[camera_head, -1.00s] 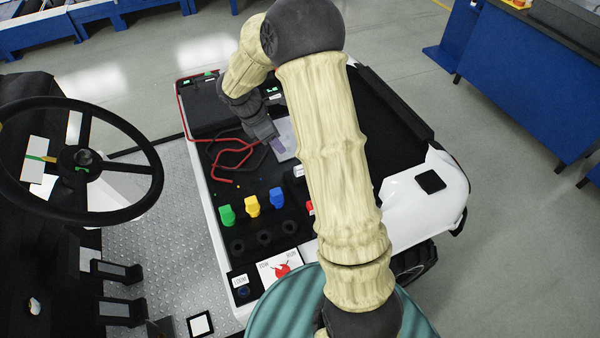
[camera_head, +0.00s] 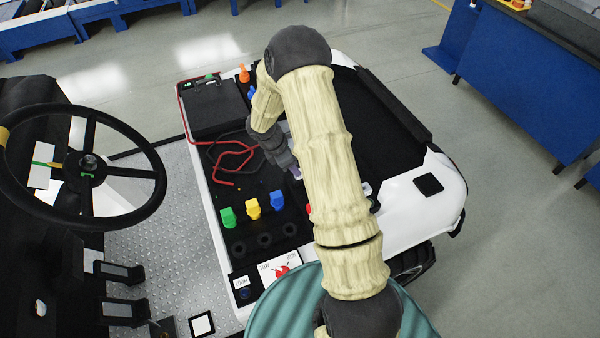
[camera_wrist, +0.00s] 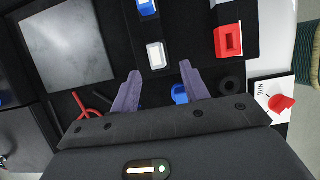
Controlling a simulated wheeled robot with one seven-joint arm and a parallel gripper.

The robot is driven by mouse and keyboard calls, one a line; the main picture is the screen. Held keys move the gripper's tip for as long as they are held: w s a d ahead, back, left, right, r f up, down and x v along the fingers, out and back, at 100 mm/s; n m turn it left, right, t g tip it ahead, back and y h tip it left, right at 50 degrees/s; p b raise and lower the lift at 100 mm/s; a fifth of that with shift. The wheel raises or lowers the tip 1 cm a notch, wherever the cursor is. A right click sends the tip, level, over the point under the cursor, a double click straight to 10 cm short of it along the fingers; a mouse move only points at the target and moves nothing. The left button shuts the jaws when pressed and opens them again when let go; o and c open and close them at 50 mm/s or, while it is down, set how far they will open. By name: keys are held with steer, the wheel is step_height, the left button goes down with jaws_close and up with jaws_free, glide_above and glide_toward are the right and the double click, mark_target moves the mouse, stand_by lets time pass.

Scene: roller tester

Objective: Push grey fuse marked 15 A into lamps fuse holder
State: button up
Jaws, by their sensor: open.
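In the wrist view my gripper (camera_wrist: 160,82) is open, with two purple fingers apart and nothing between their tips. Just beyond the tips is a small block with a pale grey-white face (camera_wrist: 157,55), standing on the black panel; it may be the grey fuse, but I cannot read any 15 A mark. I cannot tell which holder is for the lamps. In the head view my arm hides the fingertips and these blocks.
Green (camera_head: 228,217), yellow (camera_head: 252,209) and blue (camera_head: 277,200) plugs stand on the panel near black round sockets (camera_head: 264,239). A white plate with a red knob (camera_head: 281,270) is at the near end. Red cable (camera_head: 232,152) lies loose. A steering wheel (camera_head: 88,160) is left.

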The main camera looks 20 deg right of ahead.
steer(key=shift+f, duration=0.1)
steer(key=shift+w+d+p+x, duration=0.1)
steer(key=shift+p+x, duration=0.4)
steer(key=shift+x, duration=0.8)
steer(key=shift+w+d+p+x, duration=0.15)
steer(key=shift+p+x, duration=0.35)
steer(key=shift+x, duration=0.8)
jaws_close()
